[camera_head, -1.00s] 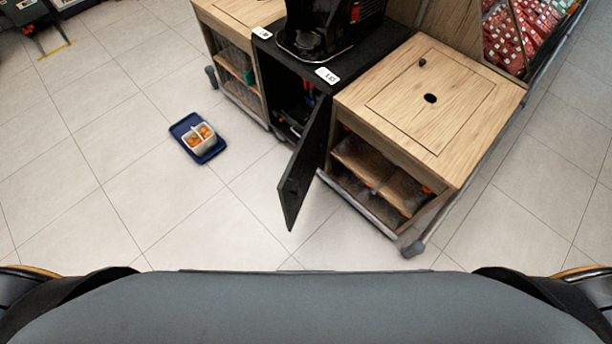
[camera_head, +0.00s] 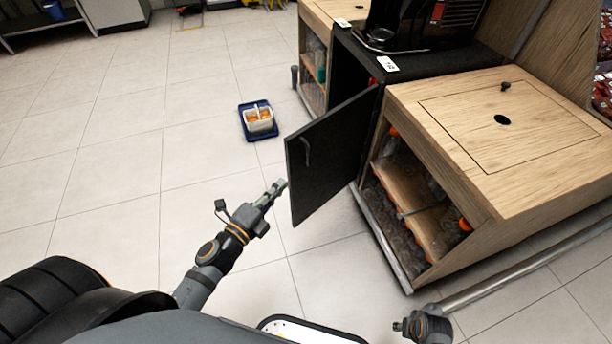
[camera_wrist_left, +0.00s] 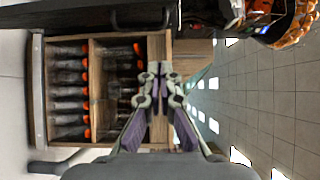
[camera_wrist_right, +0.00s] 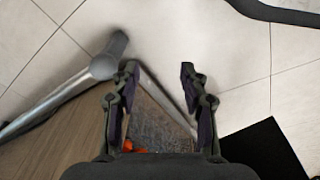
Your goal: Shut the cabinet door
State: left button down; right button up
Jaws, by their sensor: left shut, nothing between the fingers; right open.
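The black cabinet door (camera_head: 332,150) stands wide open beneath the juicer, swung out toward me, with a handle (camera_head: 307,150) on its face. My left gripper (camera_head: 282,184) is shut and empty, close to the door's free lower edge; I cannot tell whether it touches. In the left wrist view its fingertips (camera_wrist_left: 158,68) meet in front of the wooden shelves, and a dark panel with a handle (camera_wrist_left: 142,22), likely the door, lies along the top. My right gripper (camera_head: 399,326) is low near the bottom of the head view; its fingers (camera_wrist_right: 158,70) are open and empty.
A wooden cabinet (camera_head: 500,130) with bottle-filled shelves stands right of the door, a metal rail (camera_head: 540,265) low beside it. The juicer (camera_head: 425,22) sits on the black cabinet. Floor left is clear.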

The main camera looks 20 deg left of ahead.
aim_at(289, 154)
pick_arm(q)
jog(key=p+x, duration=0.1)
jog(key=x, duration=0.2)
jog(key=p+x, duration=0.1)
jog(key=x, duration=0.3)
jog(key=a+p+x, duration=0.1)
jog(key=x, duration=0.2)
jog(key=shift+w+d+f, duration=0.1)
jog(key=shift+w, duration=0.35)
jog(key=shift+w+a+f, duration=0.1)
jog(key=shift+w+a, duration=0.15)
jog(key=shift+a, duration=0.25)
jog(key=shift+w+a, duration=0.25)
jog(key=shift+a, duration=0.3)
jog(key=shift+w+a+b, duration=0.3)
jog(key=shift+a, duration=0.15)
pick_arm(e)
jog(key=s+d+f, duration=0.1)
jog(key=s+f, duration=0.2)
jog(key=f, duration=0.2)
jog(key=shift+d, duration=0.25)
jog(key=shift+f, duration=0.1)
pick_arm(q)
jog(key=shift+a, duration=0.1)
